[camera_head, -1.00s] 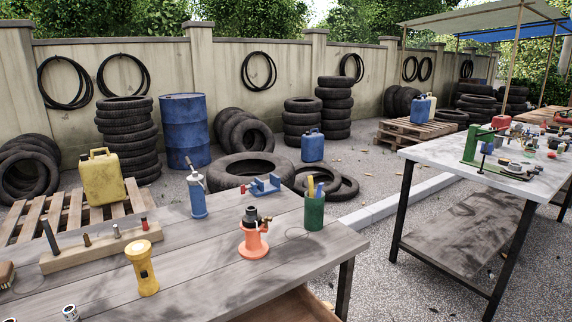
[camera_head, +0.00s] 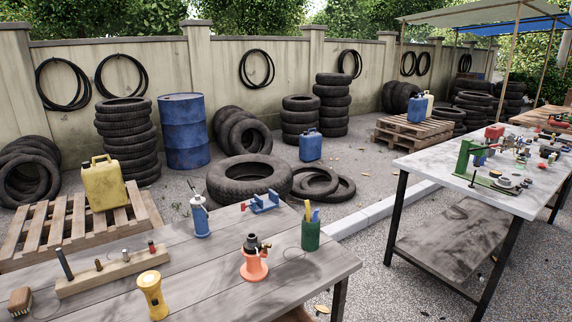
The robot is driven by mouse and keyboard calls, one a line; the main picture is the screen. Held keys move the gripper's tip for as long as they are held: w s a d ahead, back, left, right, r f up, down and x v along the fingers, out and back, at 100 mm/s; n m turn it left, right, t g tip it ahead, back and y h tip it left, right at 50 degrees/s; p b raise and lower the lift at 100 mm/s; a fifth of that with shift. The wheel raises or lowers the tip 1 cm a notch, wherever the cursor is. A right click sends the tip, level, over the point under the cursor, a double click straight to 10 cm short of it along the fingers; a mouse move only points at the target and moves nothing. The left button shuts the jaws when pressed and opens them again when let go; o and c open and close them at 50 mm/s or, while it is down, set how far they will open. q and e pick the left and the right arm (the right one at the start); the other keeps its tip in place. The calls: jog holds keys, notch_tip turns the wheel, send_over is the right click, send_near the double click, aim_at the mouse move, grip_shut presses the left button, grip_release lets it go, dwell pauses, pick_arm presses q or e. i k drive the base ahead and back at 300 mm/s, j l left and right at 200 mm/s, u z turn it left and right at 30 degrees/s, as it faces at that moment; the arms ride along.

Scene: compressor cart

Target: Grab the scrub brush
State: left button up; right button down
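The scrub brush (camera_head: 20,301) lies on the wooden table (camera_head: 200,270) at its left end, near the left edge of the head view. It has a brown wooden back and pale bristles, and nothing covers it. Neither of my grippers shows in the view, so their state is hidden.
Near the brush are a wooden block with upright pegs (camera_head: 113,272) and a yellow flashlight (camera_head: 152,296). A blue bottle (camera_head: 200,216), blue vise (camera_head: 264,202), orange tool (camera_head: 254,262) and green cup (camera_head: 310,235) stand further right. A grey workbench (camera_head: 440,166) is at right.

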aim_at(20, 301)
jog(key=j+u, duration=0.1)
jog(key=u, duration=1.55)
